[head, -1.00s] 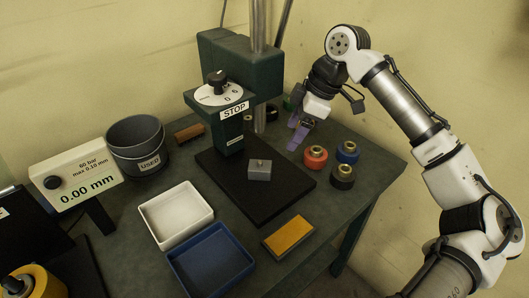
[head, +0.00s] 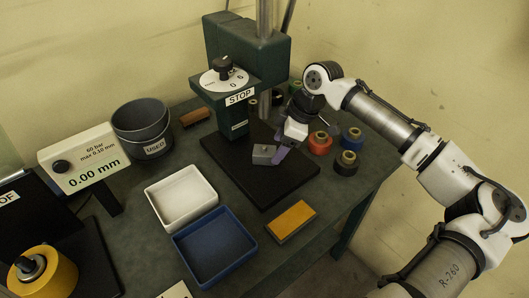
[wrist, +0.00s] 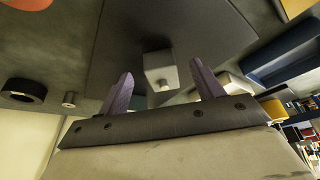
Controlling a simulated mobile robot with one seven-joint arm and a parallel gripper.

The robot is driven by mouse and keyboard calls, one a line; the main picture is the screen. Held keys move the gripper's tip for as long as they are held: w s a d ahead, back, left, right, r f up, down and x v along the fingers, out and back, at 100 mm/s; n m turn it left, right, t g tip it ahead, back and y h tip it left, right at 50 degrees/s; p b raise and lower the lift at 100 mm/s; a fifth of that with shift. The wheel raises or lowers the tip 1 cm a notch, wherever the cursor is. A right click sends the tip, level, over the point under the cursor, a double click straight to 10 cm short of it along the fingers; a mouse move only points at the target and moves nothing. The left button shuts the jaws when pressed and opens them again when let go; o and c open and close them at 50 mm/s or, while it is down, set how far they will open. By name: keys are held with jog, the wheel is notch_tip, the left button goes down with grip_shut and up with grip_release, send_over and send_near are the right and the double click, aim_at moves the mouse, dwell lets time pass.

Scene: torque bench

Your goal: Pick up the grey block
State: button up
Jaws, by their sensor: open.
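My gripper (head: 281,154) is open, with purple fingers, just right of the block in the head view. In the wrist view the block (wrist: 160,70) shows between and beyond the two spread fingertips of my gripper (wrist: 162,82). Nothing is held. Whether a finger touches the block cannot be told.
The press head with the STOP label (head: 226,85) stands close behind the block. A white tray (head: 209,190), blue tray (head: 247,247) and yellow-topped block (head: 291,221) lie in front.

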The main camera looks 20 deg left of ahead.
jog(key=shift+x, duration=1.35)
jog(key=shift+r, duration=0.1)
grip_shut()
